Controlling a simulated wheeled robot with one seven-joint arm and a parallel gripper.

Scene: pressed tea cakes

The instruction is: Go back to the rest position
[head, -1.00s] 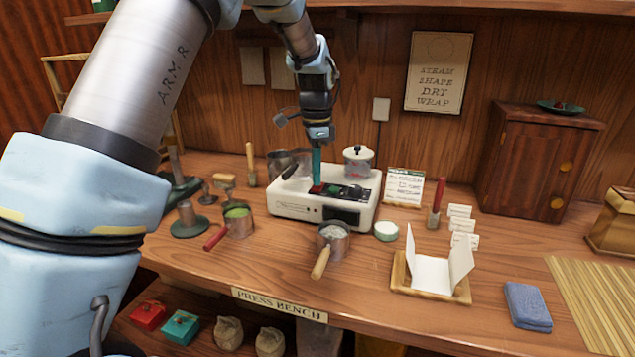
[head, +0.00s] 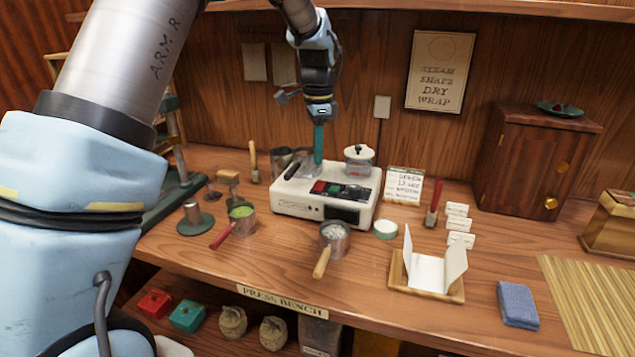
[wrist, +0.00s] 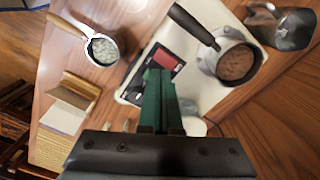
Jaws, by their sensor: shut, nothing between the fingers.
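My gripper (head: 318,160) has green fingers pointing down, close together with nothing between them. It hangs above the back part of the white steamer unit (head: 290,203), apart from its top. A dark-handled pot with brown contents (wrist: 236,64) shows to the right there.
A wooden tray (head: 425,290) holds folded white paper. A blue cloth (head: 517,304) lies at right. A shelf (head: 400,8) runs above.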

